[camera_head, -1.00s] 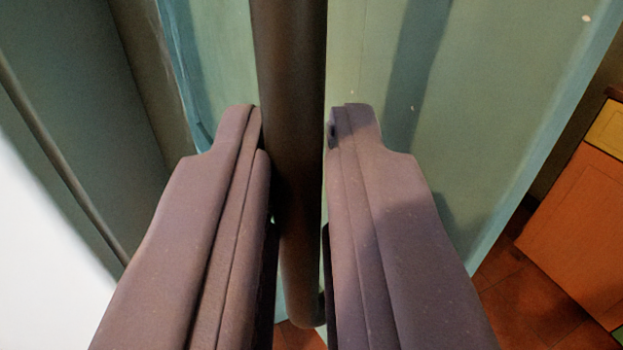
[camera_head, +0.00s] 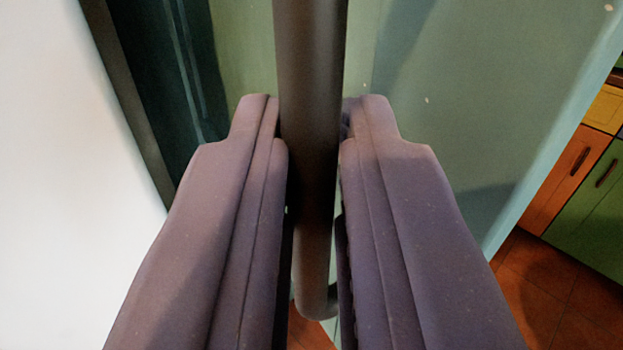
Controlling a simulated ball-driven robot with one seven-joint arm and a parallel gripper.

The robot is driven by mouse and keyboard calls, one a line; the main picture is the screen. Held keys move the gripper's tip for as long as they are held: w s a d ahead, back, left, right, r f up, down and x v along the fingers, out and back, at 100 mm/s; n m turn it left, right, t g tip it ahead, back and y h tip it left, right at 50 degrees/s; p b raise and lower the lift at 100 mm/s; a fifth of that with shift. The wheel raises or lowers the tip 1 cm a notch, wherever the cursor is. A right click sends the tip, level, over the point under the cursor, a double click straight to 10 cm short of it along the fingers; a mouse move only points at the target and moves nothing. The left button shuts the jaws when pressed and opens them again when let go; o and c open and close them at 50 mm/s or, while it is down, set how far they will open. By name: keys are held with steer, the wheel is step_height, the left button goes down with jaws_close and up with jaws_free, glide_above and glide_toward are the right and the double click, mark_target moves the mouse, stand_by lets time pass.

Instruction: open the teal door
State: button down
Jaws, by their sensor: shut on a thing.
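The teal door (camera_head: 470,130) fills the upper middle and right of the view behind my gripper. Its dark, round bar handle (camera_head: 310,60) runs upright from the top edge down between the fingers and bends at its lower end. My gripper (camera_head: 312,125) has one finger on each side of the bar and is shut on it. The fingers hide part of the door's lower face. The door's right edge is in view, with the room visible beyond it.
A white surface (camera_head: 80,180) fills the left side, with a dark upright strip (camera_head: 130,100) along its edge. At the right are orange (camera_head: 565,180) and green (camera_head: 595,225) cabinet fronts. Reddish floor tiles (camera_head: 540,290) show at lower right.

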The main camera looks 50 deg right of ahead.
steer(key=shift+w+d+r, duration=0.2)
steer(key=c, duration=1.5)
jaws_free()
steer(key=shift+o, duration=0.8)
steer(key=shift+w+d+f, duration=0.1)
steer(key=shift+w+d, duration=0.15)
steer(key=shift+d, duration=0.05)
steer(key=p+v, duration=0.1)
steer(key=v, duration=0.7)
steer(key=shift+a, duration=0.15)
steer(key=shift+s+a, duration=0.1)
steer(key=shift+s, duration=0.05)
